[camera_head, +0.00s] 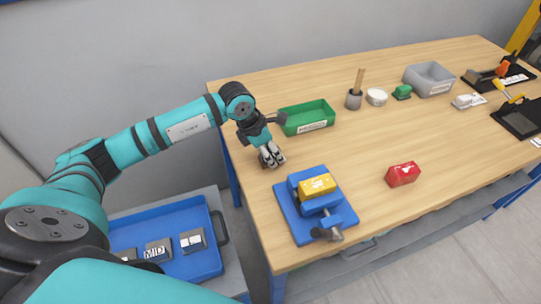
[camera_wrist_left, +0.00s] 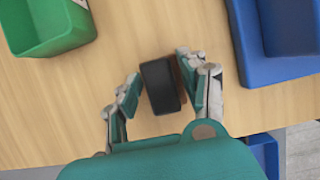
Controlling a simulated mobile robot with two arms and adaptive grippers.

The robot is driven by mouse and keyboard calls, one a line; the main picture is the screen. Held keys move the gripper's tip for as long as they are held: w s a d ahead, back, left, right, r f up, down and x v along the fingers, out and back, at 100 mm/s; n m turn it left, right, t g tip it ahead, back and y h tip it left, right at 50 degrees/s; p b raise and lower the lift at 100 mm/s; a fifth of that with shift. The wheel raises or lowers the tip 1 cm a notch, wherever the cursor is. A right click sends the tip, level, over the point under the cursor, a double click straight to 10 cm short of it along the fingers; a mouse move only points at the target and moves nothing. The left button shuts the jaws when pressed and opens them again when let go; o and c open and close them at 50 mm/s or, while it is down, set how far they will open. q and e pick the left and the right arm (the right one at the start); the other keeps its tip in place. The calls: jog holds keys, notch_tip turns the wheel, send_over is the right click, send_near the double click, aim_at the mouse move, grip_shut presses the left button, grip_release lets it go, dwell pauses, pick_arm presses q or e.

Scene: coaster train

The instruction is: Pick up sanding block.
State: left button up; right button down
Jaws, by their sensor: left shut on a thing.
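My left gripper (camera_head: 271,157) is low over the left part of the wooden table, in front of the green bin and behind the blue vise. In the left wrist view, a dark block with a rounded face (camera_wrist_left: 160,86), which I take to be the sanding block, is between the fingers of the gripper (camera_wrist_left: 157,90). The fingers are shut on it. In the head view the fingers hide most of it, and I cannot tell whether it touches the table. My right gripper is not in view.
A green bin (camera_head: 308,119) stands behind the gripper. A blue vise (camera_head: 293,209) holding a yellow block (camera_head: 317,186) stands in front. A red block (camera_head: 402,174) lies to the right. A grey bin (camera_head: 441,88) is farther back. The table's middle is clear.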

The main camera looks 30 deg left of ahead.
pick_arm(q)
jog(key=shift+r, duration=0.1)
notch_tip(320, 180, up, 10)
jog(key=shift+f+b, duration=0.1)
jog(key=shift+b, duration=1)
